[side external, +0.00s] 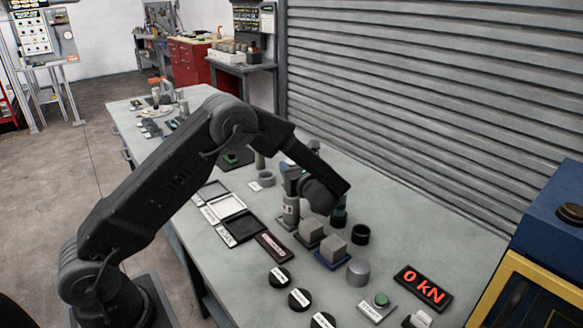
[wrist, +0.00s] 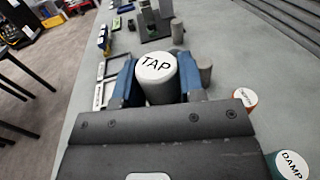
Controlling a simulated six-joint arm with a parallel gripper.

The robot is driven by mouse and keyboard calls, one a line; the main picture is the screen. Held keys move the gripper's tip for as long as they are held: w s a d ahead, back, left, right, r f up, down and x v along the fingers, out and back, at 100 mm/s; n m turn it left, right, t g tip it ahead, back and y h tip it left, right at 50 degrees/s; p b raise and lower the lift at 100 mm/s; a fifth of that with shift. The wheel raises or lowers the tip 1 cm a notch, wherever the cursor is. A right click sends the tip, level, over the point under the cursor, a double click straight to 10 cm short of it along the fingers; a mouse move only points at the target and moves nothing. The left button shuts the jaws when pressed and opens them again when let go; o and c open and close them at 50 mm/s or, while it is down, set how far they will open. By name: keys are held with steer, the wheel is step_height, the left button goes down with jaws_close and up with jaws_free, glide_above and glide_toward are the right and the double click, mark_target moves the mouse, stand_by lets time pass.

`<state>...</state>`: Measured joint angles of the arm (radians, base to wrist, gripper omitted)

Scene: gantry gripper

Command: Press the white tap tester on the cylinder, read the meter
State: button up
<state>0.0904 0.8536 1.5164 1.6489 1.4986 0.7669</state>
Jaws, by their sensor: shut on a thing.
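The white tap tester (wrist: 157,66), a round white cap marked TAP on a grey body, sits between the blue jaws of my gripper (wrist: 158,88) in the wrist view. The jaws are shut on its sides. In the side view my gripper (side external: 291,190) is over the table, pointing down, with a grey upright cylinder shape (side external: 290,212) just below it. I cannot tell whether that shape is the tester's body or a separate cylinder. A small dark meter with a pinkish screen (side external: 273,247) lies in front. A red display (side external: 423,287) reads 0 kN.
Grey cubes (side external: 334,246) and a light grey cylinder (side external: 358,271) stand right of my gripper. An orange capped tool (wrist: 245,97) and a teal one marked DAMP (wrist: 292,165) stand close by. Trays (side external: 228,207) lie left. A green button (side external: 381,300) is near the display.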

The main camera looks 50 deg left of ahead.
steer(key=shift+f, duration=0.1)
steer(key=shift+r, duration=3.6)
steer(key=shift+w, duration=0.1)
